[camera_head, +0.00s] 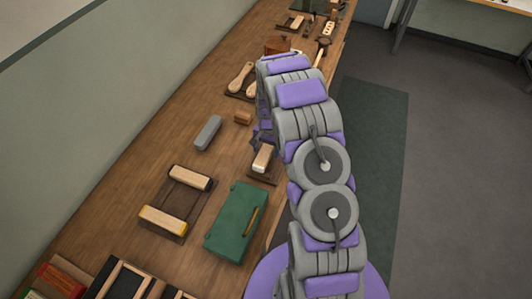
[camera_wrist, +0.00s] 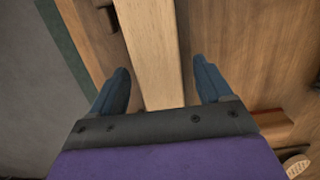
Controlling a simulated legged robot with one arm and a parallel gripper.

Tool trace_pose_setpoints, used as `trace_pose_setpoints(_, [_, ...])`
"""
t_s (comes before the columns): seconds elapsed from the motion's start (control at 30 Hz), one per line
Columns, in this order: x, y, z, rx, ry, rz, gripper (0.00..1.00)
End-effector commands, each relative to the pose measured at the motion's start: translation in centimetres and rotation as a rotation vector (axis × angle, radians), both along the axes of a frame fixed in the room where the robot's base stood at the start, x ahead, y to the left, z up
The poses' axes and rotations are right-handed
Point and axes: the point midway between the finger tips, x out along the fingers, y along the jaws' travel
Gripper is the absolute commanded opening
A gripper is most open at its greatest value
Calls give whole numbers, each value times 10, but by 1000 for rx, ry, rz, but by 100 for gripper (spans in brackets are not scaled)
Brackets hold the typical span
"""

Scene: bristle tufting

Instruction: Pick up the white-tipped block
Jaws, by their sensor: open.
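A pale wooden block (camera_head: 263,158) with a whitish near end lies on a small dark holder on the bench, just left of my arm in the head view. My gripper (camera_head: 262,135) is mostly hidden there by my arm. In the wrist view my gripper (camera_wrist: 160,75) is open, its two blue-grey fingers apart. A pale wooden block (camera_wrist: 150,45) runs lengthwise between them, with a gap on each side. Its ends are cut off or hidden, so no white tip shows in that view.
A green case (camera_head: 236,222) and a dark rack (camera_head: 181,200) holding two pale blocks lie nearer on the bench. A grey rounded block (camera_head: 208,132) and a small brown block (camera_head: 243,118) lie to the left. Wooden brushes (camera_head: 241,77) lie farther back.

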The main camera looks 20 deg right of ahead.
Motion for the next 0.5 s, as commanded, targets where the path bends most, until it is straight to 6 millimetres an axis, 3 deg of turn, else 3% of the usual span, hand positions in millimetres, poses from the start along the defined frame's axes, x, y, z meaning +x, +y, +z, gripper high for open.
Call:
trace_pose_setpoints(0.2, [0,0,-1,-1,-4,0,79])
trace_pose_setpoints(0.5, [1,0,-1,-1,-3,0,51])
